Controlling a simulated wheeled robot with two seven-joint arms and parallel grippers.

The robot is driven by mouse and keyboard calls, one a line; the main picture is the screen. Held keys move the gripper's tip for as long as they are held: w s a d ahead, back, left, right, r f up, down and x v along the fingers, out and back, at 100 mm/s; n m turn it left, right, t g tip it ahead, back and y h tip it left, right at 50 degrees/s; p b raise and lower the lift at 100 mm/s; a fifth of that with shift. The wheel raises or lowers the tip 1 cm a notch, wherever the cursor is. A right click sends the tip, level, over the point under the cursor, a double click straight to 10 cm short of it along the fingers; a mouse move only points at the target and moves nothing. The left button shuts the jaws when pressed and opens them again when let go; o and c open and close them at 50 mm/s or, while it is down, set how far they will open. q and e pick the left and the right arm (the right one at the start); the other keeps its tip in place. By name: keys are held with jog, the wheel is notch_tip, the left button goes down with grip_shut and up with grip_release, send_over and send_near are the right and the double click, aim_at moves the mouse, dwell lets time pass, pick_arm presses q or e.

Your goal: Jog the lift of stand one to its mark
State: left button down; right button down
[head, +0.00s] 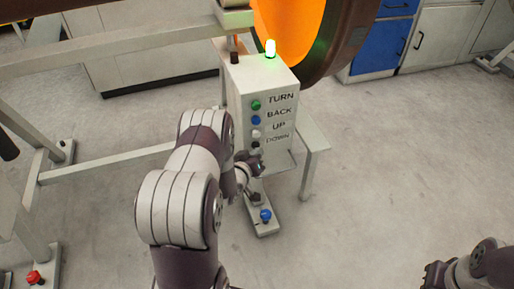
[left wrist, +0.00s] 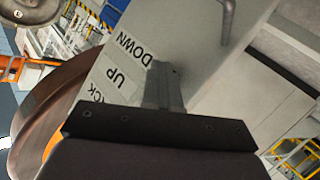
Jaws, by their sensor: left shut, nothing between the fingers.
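The control box (head: 262,85) of a stand has a column of buttons: green TURN (head: 255,105), blue BACK (head: 255,120), white UP (head: 255,133) and dark DOWN (head: 255,146). My left gripper (head: 254,162) is at the box's lower front, just below the DOWN button; I cannot tell whether it touches. In the left wrist view, the left gripper (left wrist: 163,82) is shut and empty, its tips beside the DOWN label (left wrist: 134,50), with the UP label (left wrist: 118,79) further along. The buttons are hidden there. My right gripper (head: 437,276) is at the lower right, its fingers unclear. I cannot make out a lift mark.
A green lamp (head: 270,48) glows on top of the box. A large orange-and-brown wheel (head: 335,35) stands behind it. Grey frame rails (head: 140,45) run left. A blue knob (head: 265,215) and a red knob (head: 34,277) sit on the feet.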

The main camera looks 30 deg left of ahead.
pick_arm(q)
jog(key=shift+s+d+p, duration=0.35)
jog(key=shift+s+d, duration=0.25)
jog(key=shift+d, duration=0.05)
jog(key=shift+s+d+p, duration=0.4)
jog(key=shift+s+d, duration=0.4)
jog(key=shift+d, duration=0.2)
jog(key=shift+s+d+p, duration=0.4)
jog(key=shift+s+d, duration=0.4)
jog(key=shift+d, duration=0.15)
